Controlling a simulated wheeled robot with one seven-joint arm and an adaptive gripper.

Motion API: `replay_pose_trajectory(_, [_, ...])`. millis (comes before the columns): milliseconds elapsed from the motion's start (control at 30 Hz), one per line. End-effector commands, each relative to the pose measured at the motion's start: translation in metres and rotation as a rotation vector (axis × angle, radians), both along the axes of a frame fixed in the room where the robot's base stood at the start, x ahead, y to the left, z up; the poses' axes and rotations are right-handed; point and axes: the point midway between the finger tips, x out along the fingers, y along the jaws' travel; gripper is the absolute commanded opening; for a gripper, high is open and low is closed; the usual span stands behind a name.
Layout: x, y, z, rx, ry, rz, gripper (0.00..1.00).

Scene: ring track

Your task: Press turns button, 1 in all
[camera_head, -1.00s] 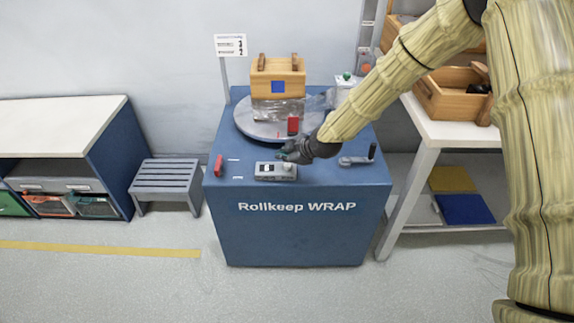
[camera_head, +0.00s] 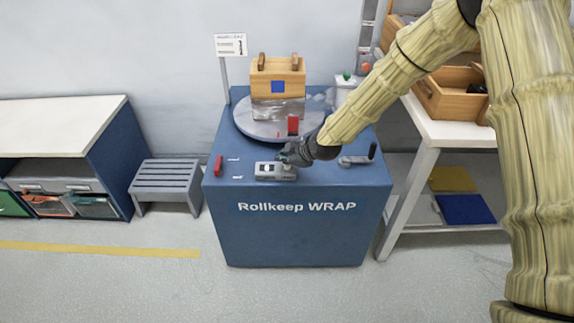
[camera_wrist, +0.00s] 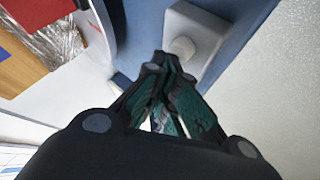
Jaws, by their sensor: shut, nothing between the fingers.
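The grey control box (camera_head: 275,171) sits on the blue machine top near its front edge. It has a light window at its left and a round button at its right end, which my gripper partly covers in the head view. In the wrist view, the shut fingertips (camera_wrist: 165,58) are close to the round pale button (camera_wrist: 183,47) on the control box (camera_wrist: 205,35). I cannot tell whether they touch it.
The blue machine (camera_head: 300,225) carries a round turntable (camera_head: 245,118) with a wrapped wooden crate (camera_head: 277,82). A crank handle (camera_head: 358,158) is to the right, a red switch (camera_head: 218,166) to the left. A white table (camera_head: 455,135) stands right.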

Motion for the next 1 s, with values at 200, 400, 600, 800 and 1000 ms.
replay_pose_trajectory(200, [0.0,0.0,-0.0023,0.0,0.0,0.0,0.0])
replay_pose_trajectory(400, [-0.0001,-0.0001,-0.0043,0.0,0.0,0.0,0.0])
replay_pose_trajectory(600, [-0.0001,-0.0002,-0.0062,-0.001,0.0,-0.001,0.0])
replay_pose_trajectory(800, [-0.0002,-0.0003,-0.0082,-0.001,0.001,0.0,0.0])
replay_pose_trajectory(1000, [-0.0002,-0.0003,-0.0081,-0.001,0.001,0.0,0.0])
